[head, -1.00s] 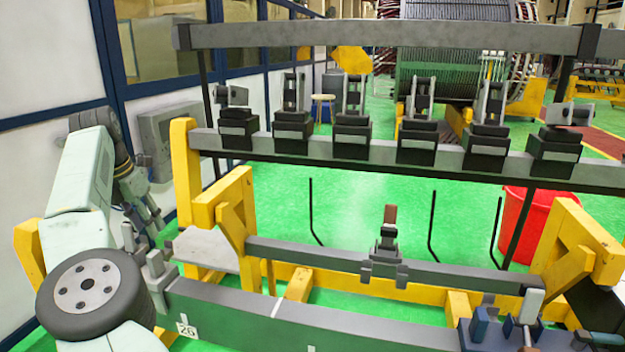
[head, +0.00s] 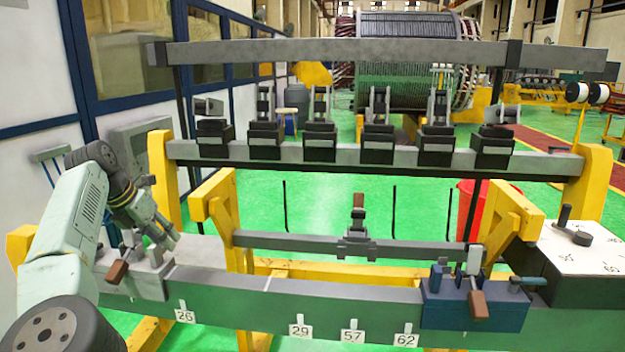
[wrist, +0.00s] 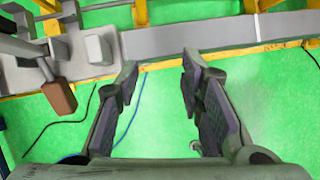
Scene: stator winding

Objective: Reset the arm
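My gripper (wrist: 159,80) is open and empty in the wrist view, its two fingers apart with green floor and a grey beam (wrist: 215,37) beyond them. In the head view my pale green arm comes in at the left, and my gripper (head: 172,240) hangs over the left end of the fixture, close to a grey plate. A clamp with a brown handle (head: 117,272) stands just left of and below it. That brown handle also shows at the left of the wrist view (wrist: 59,96).
A long grey-green beam (head: 240,307) carries number tags and a blue clamp block (head: 447,308) at right. An upper rail (head: 345,153) holds several black clamps. A red bin (head: 468,208) and a white-topped box (head: 575,250) stand at right. Green floor lies behind.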

